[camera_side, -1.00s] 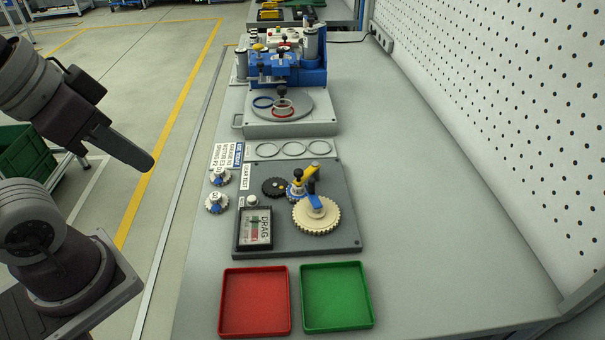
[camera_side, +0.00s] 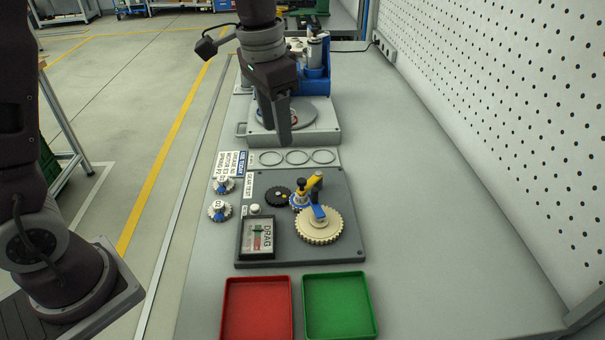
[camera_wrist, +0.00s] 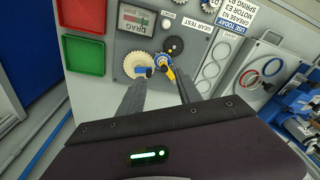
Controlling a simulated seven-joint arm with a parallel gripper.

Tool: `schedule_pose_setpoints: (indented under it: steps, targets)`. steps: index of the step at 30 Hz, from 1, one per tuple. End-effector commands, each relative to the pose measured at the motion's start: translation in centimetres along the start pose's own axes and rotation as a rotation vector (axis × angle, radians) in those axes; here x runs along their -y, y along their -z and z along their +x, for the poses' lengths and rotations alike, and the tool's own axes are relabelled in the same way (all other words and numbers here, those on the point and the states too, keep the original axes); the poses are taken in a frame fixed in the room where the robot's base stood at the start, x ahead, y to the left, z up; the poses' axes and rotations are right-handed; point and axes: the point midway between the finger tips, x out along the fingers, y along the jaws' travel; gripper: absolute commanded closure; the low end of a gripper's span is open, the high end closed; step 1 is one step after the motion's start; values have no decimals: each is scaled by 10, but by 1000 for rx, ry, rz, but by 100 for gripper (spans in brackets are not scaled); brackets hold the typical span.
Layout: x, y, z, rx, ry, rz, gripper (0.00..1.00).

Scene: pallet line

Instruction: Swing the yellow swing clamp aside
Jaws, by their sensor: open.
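The yellow swing clamp (camera_side: 315,182) is a short arm on the dark grey gear test plate (camera_side: 345,251). It lies beside a black-topped post with a blue and white gear (camera_side: 299,203), above a large cream gear (camera_side: 319,232) with a blue piece on top. In the wrist view the yellow clamp (camera_wrist: 170,73) shows between and beyond my finger ends. My gripper (camera_side: 284,141) is open and empty, pointing down above the grey turntable fixture, behind the gear test plate and apart from the clamp. The side view shows the fingers nearly edge-on.
A drag gauge (camera_side: 257,238) and a small dark gear (camera_side: 277,196) are on the plate. A red tray (camera_side: 257,279) and a green tray (camera_side: 337,276) are in front. Two small gears (camera_side: 219,211) sit left. The bench right of the plate is clear; a pegboard (camera_side: 500,120) rises beyond.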

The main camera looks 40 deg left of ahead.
Motion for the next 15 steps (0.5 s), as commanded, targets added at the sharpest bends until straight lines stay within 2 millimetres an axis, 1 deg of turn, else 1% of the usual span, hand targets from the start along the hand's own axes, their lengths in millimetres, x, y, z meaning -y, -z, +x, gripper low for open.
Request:
schedule_pose_setpoints:
  steps: [1, 3, 6, 11, 15]
  targets:
    - [2, 16, 25, 40, -10, 26, 59]
    - [4, 33, 53, 77, -21, 59, 59]
    - [6, 45, 77, 106, -30, 86, 59]
    - [6, 46, 99, 118, -34, 96, 59]
    - [5, 42, 127, 118, -34, 95, 59]
